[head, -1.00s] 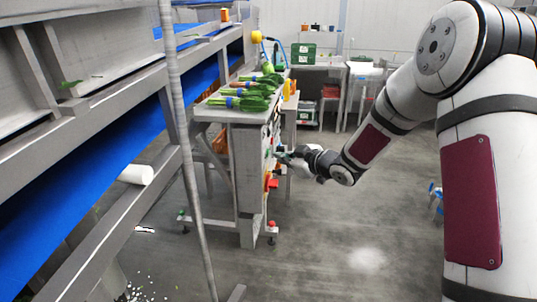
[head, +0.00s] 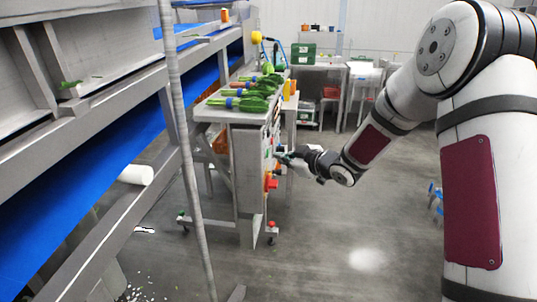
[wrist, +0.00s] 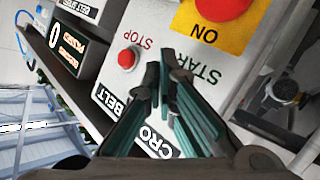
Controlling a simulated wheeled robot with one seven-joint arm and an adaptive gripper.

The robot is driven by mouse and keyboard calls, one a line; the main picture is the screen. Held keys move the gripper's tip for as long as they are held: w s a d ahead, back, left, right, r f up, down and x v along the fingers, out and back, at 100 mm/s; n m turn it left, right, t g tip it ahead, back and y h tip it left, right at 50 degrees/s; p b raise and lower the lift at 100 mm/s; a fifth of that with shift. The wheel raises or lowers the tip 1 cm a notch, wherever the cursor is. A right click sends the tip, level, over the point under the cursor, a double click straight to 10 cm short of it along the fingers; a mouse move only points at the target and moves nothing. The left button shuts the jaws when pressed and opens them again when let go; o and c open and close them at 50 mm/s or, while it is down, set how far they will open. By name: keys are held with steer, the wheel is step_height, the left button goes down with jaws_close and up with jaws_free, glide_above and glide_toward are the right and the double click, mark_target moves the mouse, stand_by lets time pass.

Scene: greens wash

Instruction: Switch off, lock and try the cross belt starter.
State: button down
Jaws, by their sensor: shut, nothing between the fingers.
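The cross belt starter, a light grey box (wrist: 146,35), fills the middle of the wrist view, its lettering upside down. It has a red STOP button (wrist: 127,58) and a red knob (wrist: 222,6) on a yellow plate (wrist: 207,33) marked ON. My gripper (wrist: 166,62) is shut and empty, its fingertips in front of the box between the STOP and START words. The fingers partly cover the CROSS BELT label (wrist: 110,100) and the START lettering; no start button shows. In the head view my gripper (head: 283,155) is at the panel side of the grey cabinet (head: 248,180). I see no padlock clearly.
Another starter (wrist: 70,46) with a dark plate sits to the left in the wrist view. Leafy greens (head: 240,103) lie on the bench top (head: 213,112) above the cabinet. A blue conveyor (head: 120,150) runs along the left. The floor (head: 365,230) right of the cabinet is clear.

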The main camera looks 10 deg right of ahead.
steer(key=shift+a, duration=0.15)
steer(key=shift+w+a, duration=0.1)
steer(key=shift+a, duration=0.2)
steer(key=shift+w+a+b, duration=0.2)
steer(key=shift+a+b, duration=0.1)
steer(key=shift+a, duration=0.15)
stand_by(0.8)
steer(key=shift+s+d, duration=0.1)
steer(key=shift+d, duration=0.05)
steer(key=shift+s+d+p, duration=0.2)
steer(key=shift+d+p, duration=0.15)
steer(key=shift+d, duration=0.3)
steer(key=shift+s+d+p, duration=0.25)
steer(key=shift+d+p, duration=0.05)
steer(key=shift+d, duration=0.5)
steer(key=shift+s+d+p, duration=0.3)
steer(key=shift+d, duration=0.55)
steer(key=shift+s+d+p, duration=0.25)
steer(key=shift+d+p, duration=0.05)
steer(key=shift+d, duration=0.5)
